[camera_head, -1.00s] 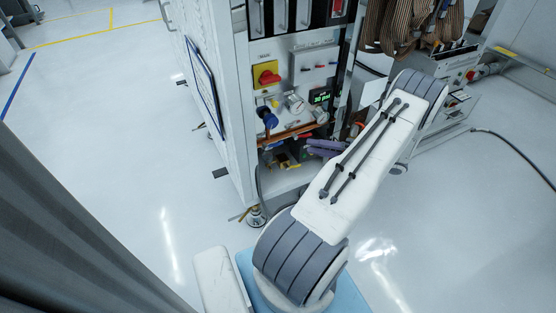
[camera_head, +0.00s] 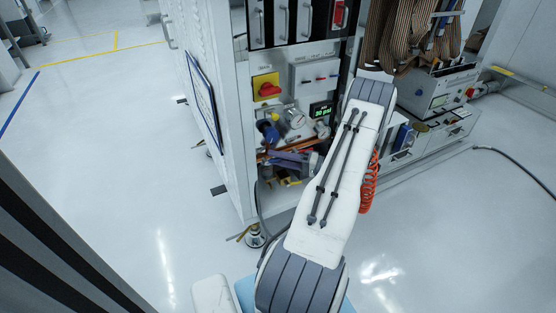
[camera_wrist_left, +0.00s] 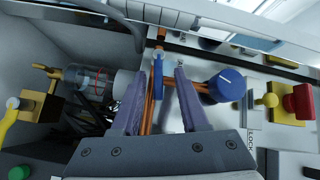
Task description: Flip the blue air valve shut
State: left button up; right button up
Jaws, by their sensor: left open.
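The blue air valve's lever (camera_wrist_left: 158,82) shows in the left wrist view as a narrow blue handle on a copper pipe (camera_wrist_left: 152,112). My left gripper (camera_wrist_left: 159,71) is open, with one purple finger on each side of the lever. I see gaps between the lever and both fingers, so it is not gripped. In the head view my left gripper (camera_head: 270,156) reaches into the cabinet's lower opening, below the blue round knob (camera_head: 268,131). I cannot make out the lever there. My right gripper is not in view.
The blue knob (camera_wrist_left: 228,84) stands close to the right finger in the left wrist view. A red switch on a yellow plate (camera_head: 267,87), gauges and a green pressure display (camera_head: 321,110) sit above the opening. A yellow-handled valve (camera_wrist_left: 12,118) is at far left in the wrist view.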

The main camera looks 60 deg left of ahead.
pick_arm(q)
grip_shut()
jog(key=shift+f+m+g+y+b, duration=0.3)
jog(key=shift+f+m+g+b, duration=0.15)
jog(key=shift+m, duration=0.15)
jog(key=shift+m+y, duration=0.3)
jog(key=shift+y, duration=0.1)
grip_release()
jog(key=shift+g, duration=0.25)
